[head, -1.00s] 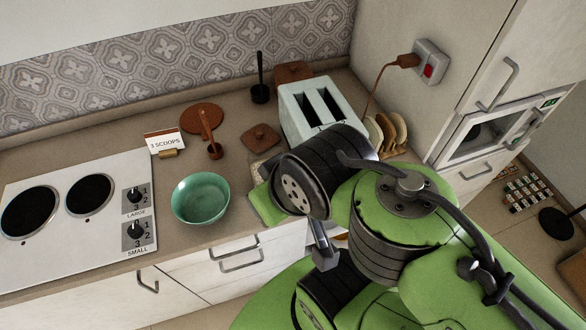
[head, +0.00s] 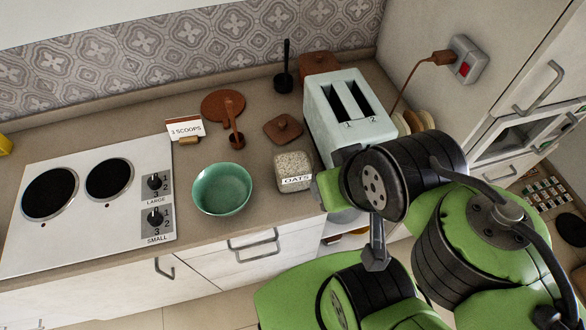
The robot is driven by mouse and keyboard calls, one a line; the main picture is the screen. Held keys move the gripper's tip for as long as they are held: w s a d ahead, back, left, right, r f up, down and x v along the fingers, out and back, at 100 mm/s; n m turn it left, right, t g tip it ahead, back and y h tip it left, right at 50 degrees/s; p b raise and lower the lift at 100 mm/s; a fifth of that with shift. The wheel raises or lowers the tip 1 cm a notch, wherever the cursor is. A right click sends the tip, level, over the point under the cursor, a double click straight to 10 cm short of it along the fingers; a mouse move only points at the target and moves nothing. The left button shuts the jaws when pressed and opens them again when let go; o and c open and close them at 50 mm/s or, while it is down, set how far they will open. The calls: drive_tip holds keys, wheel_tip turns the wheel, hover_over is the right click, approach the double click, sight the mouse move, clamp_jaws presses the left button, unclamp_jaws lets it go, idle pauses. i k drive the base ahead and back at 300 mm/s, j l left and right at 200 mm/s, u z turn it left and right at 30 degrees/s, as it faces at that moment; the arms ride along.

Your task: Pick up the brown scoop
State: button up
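The brown scoop (head: 234,127) stands on the counter behind the green bowl, its bowl end down and its long handle leaning up and to the left. The handle overlaps a round brown board (head: 215,101) in the picture. My green and black arm fills the lower right of the head view, to the right of the scoop and well apart from it. I cannot make out my gripper's fingers in this view.
A green bowl (head: 222,189) and an open oats jar (head: 293,170) stand in front of the scoop. A brown lid (head: 283,129), a toaster (head: 350,112) and a "3 SCOOPS" card (head: 185,129) are nearby. A hob (head: 88,205) lies left.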

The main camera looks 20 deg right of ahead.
sight(233, 123)
drive_tip(key=j+u, duration=0.4)
drive_tip(key=i+j+u, duration=0.15)
drive_tip(key=j+u, duration=0.2)
